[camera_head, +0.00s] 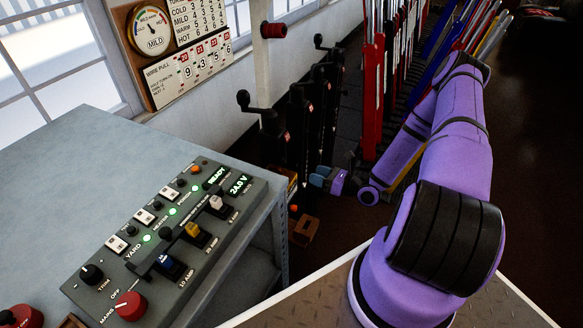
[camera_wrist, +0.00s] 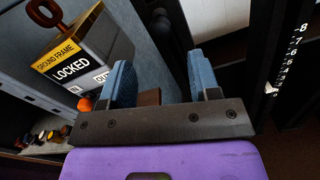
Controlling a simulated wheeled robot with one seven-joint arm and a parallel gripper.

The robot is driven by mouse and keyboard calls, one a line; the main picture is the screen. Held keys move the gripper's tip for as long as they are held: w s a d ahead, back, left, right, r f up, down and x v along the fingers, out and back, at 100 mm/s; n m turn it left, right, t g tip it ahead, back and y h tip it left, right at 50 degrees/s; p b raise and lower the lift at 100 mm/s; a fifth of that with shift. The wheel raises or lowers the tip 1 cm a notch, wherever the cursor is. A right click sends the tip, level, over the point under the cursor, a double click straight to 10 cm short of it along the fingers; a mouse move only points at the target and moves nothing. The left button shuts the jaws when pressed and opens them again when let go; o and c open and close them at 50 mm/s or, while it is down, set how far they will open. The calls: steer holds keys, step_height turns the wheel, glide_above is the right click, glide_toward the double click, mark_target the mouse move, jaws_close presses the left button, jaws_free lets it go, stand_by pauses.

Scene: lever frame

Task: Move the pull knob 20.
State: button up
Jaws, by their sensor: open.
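My gripper (camera_head: 327,181) is in the middle of the head view, low beside a row of black posts with crank handles. In the wrist view its two blue fingers (camera_wrist: 161,78) stand apart with nothing held between them. A dark, blurred rounded part (camera_wrist: 162,22) shows beyond the fingertips; I cannot tell whether it is a knob. The nearest black crank handle (camera_head: 257,108) tops a post behind and left of the gripper.
A grey bench (camera_head: 75,160) at left carries a control panel (camera_head: 150,262) with switches and a red knob (camera_head: 130,306). A yellow and grey box (camera_wrist: 82,52) marked GROUND FRAME LOCKED is left of the fingers. Red and blue levers (camera_head: 372,95) stand behind my arm.

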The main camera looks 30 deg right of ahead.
mark_target(291, 165)
steer(key=x, duration=1)
steer(key=shift+w+a, duration=0.2)
steer(key=shift+w, duration=0.1)
